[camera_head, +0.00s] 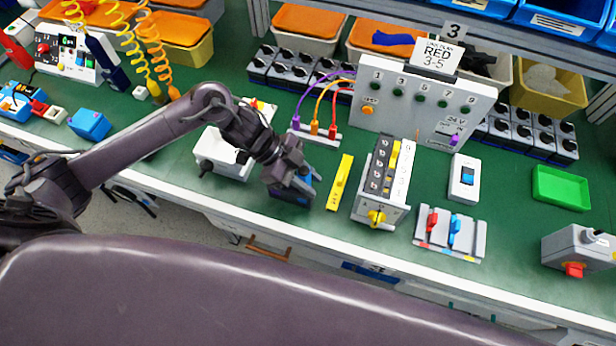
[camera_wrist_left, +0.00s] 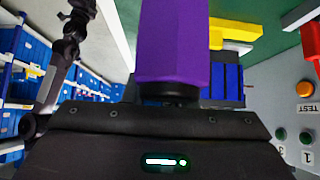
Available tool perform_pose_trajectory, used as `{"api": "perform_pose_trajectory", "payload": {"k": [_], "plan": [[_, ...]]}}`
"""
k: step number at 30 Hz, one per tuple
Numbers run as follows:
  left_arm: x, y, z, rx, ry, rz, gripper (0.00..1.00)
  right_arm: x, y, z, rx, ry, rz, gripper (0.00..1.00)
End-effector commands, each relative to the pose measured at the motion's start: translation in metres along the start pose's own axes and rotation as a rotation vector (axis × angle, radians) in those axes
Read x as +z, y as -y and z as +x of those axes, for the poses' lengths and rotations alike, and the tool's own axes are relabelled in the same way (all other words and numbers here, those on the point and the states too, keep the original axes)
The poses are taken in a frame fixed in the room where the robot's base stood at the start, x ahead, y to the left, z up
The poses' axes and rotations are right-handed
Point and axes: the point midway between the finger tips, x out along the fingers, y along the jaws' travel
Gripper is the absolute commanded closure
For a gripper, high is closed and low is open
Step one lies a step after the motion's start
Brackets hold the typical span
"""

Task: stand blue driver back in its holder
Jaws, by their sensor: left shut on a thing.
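My left gripper (camera_head: 292,185) is low over the near part of the green bench, left of a yellow bar (camera_head: 340,182). A large purple faceted piece (camera_wrist_left: 172,45) with a black end stands against the gripper in the left wrist view; my left gripper is shut on it. In the head view the held piece is mostly hidden by the gripper. A dark blue tool-like thing (camera_head: 107,62) leans beside a white control box at the far left. I cannot tell which thing is the blue driver or where its holder is. My right gripper is not in view.
A grey test panel (camera_head: 420,112) with purple, orange and red cables stands at the back. A grey switch unit (camera_head: 383,180) with a yellow knob is right of the bar. A grey tray (camera_head: 472,250) holds red and blue levers. Green bench is clear around the green tray (camera_head: 560,187).

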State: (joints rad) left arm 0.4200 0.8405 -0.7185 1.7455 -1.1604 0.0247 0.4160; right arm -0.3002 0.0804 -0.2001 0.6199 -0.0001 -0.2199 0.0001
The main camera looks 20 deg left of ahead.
Motion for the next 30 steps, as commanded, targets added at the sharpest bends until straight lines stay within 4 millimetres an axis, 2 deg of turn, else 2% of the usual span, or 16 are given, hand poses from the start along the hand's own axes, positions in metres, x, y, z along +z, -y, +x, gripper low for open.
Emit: {"api": "perform_pose_trajectory", "payload": {"k": [8,9,14,23,26,30], "plan": [[0.007,0.0,0.007,0.0,0.0,0.0,1.0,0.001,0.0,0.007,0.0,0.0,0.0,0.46],[0.006,0.0,0.006,0.0,0.0,0.0,0.7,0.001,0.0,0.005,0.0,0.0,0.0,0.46],[0.006,0.0,0.006,0.001,0.001,-0.001,0.5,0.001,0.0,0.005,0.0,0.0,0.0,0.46],[0.007,-0.001,0.004,0.001,0.003,-0.002,0.5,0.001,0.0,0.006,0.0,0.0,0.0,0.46],[0.008,0.0,-0.006,-0.001,0.003,0.0,0.5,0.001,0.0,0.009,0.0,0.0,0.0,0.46],[0.008,0.001,-0.029,-0.003,0.004,0.001,0.5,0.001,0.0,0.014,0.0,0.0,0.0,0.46]]}}
